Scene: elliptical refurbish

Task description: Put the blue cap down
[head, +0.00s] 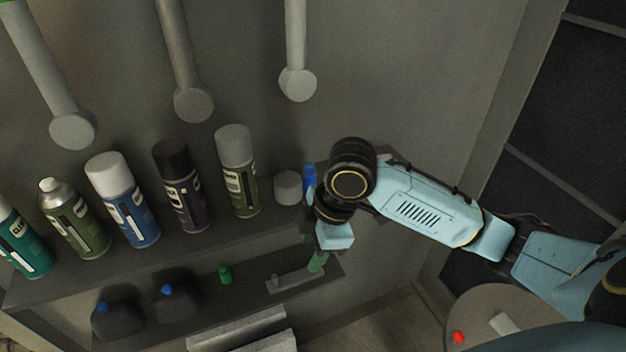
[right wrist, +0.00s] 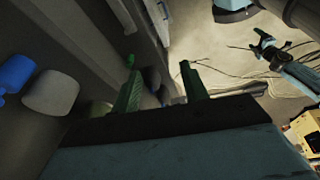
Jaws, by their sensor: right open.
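A bright blue cap (head: 309,178) stands at the right end of the upper shelf, beside a white cap (head: 288,188). My right forearm and wrist partly hide it in the head view. It also shows at the left edge of the right wrist view (right wrist: 15,73). My right gripper (head: 313,250) points down past the shelf end, apart from the blue cap. Its green fingers are spread with nothing between them (right wrist: 160,68). A small light-blue arm with what looks like my left gripper (right wrist: 268,42) shows at the upper right of the right wrist view, its jaws too small to read.
Several spray cans (head: 131,205) stand in a row on the upper shelf (head: 190,253). The lower shelf holds two dark containers with blue tops (head: 176,303) and a small green cap (head: 225,274).

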